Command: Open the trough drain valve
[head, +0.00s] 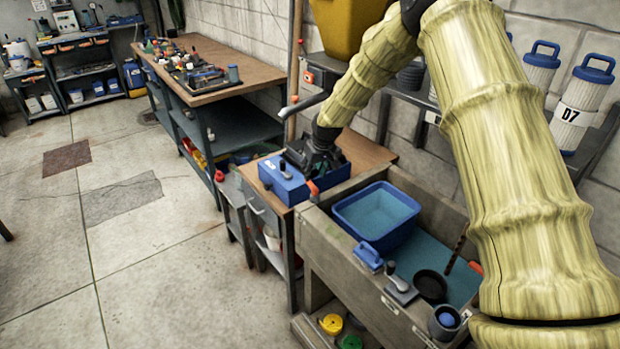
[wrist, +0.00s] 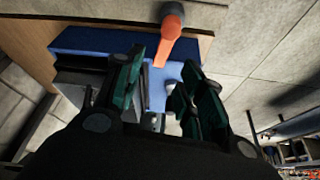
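The trough (head: 335,240) stands at the lower centre of the head view, with a blue tub and blue-green water or lining inside. A grey lever on a plate (head: 400,287) sits on its front rim; I cannot tell whether this is the drain valve. A blue box (head: 285,183) on the wooden bench left of the trough has an orange handle (head: 313,188) at its near right corner. My gripper (head: 313,160) is over this box. In the wrist view its fingers (wrist: 160,98) are apart, with the orange handle (wrist: 168,35) and blue box (wrist: 85,40) beyond them. Nothing is visibly held.
The blue tub (head: 365,232), a black bowl (head: 431,285) and a blue-topped cup (head: 444,322) are at the trough. White canisters with blue handles (head: 577,105) stand on the right shelf. A workbench (head: 235,75) lies behind. The floor at left is open.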

